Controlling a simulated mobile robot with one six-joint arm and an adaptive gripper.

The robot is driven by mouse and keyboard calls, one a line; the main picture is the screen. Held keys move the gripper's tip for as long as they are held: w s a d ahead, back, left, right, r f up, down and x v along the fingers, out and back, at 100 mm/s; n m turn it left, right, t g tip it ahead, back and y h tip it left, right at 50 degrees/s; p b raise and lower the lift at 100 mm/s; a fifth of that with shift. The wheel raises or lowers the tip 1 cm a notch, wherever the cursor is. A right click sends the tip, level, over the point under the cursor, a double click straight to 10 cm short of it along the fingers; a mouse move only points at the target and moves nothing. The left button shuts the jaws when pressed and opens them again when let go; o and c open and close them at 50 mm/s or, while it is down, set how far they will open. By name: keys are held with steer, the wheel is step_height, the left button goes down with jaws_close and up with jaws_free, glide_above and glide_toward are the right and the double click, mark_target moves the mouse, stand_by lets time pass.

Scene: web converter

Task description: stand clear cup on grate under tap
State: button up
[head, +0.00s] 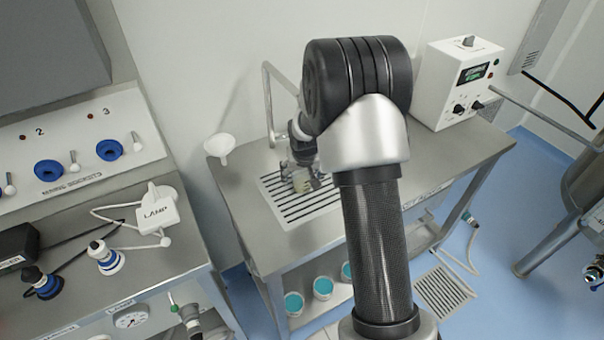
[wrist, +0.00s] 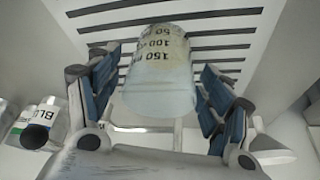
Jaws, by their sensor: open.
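The clear cup (wrist: 160,70), with printed 50, 100 and 150 marks, is between my gripper's fingers in the wrist view. My gripper (wrist: 160,98) is open, with a blue-padded finger on each side of the cup and a gap on both sides. The striped grate (wrist: 215,42) lies behind and below the cup. In the head view the cup (head: 300,182) is over the back part of the grate (head: 285,207) and seems to stand on it. My gripper (head: 304,160) is just behind it. The tap (head: 268,100) rises at the grate's back edge; its outlet is hidden by my arm.
A white funnel (head: 219,146) is at the bench's back left corner. A white meter box (head: 458,82) stands at the right. A bottle labelled BLU (wrist: 40,125) shows at the wrist view's left edge. Several teal-filled cups (head: 323,287) sit on the lower shelf.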

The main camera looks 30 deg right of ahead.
steer(key=shift+r, duration=0.3)
steer(key=s+a+r+p, duration=0.1)
steer(key=s+a+r, duration=0.15)
steer(key=r, duration=0.35)
steer(key=s+a+r+n+p, duration=0.1)
steer(key=s+a+r, duration=0.1)
steer(key=s+r, duration=0.35)
steer(key=s+a+r+p, duration=0.1)
steer(key=s+a+r, duration=0.1)
steer(key=r, duration=0.6)
steer(key=s+a+r+n, duration=0.1)
steer(key=s+a+r, duration=0.1)
steer(key=s, duration=0.6)
steer(key=s+a+r+n+y, duration=0.1)
steer(key=s+a, duration=0.3)
steer(key=s, duration=0.4)
steer(key=s+a+r+n, duration=0.1)
steer(key=s+a+r, duration=0.2)
steer(key=s, duration=0.5)
steer(key=shift+a+r+y, duration=0.25)
steer(key=shift+a+y, duration=0.05)
steer(key=shift+a, duration=0.2)
steer(key=shift+f+b, duration=0.3)
steer(key=shift+b, duration=0.05)
